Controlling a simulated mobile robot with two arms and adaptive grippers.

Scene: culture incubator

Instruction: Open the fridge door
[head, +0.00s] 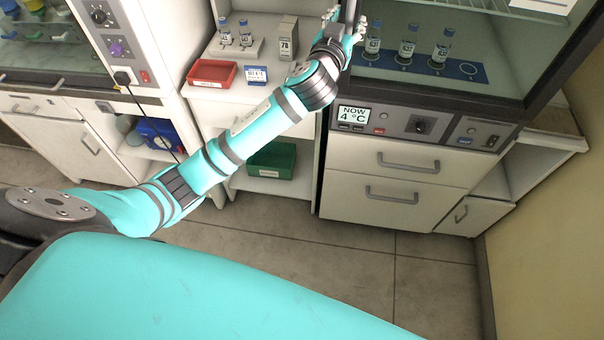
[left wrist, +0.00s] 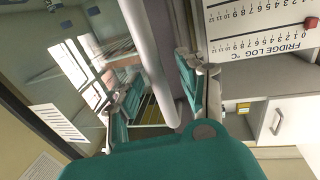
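The fridge (head: 440,95) stands at the upper right in the head view. Its dark-framed glass door looks shut, with several small bottles behind the glass. The door's upright grey bar handle (head: 350,10) is at the door's left side, cut off by the top edge. My left gripper (head: 346,20) is at this handle, fingers spread. In the left wrist view the handle (left wrist: 152,65) runs between the two fingers of my left gripper (left wrist: 158,95). The fingers look apart, with a gap on the left side of the bar. My right gripper is not in view.
Below the fridge door are a control panel with a 4 °C display (head: 353,114) and white drawers (head: 395,170). A counter with a red tray (head: 212,73) and bottles is left of it. A wall (head: 550,200) is at the right. The floor (head: 340,245) in front is clear.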

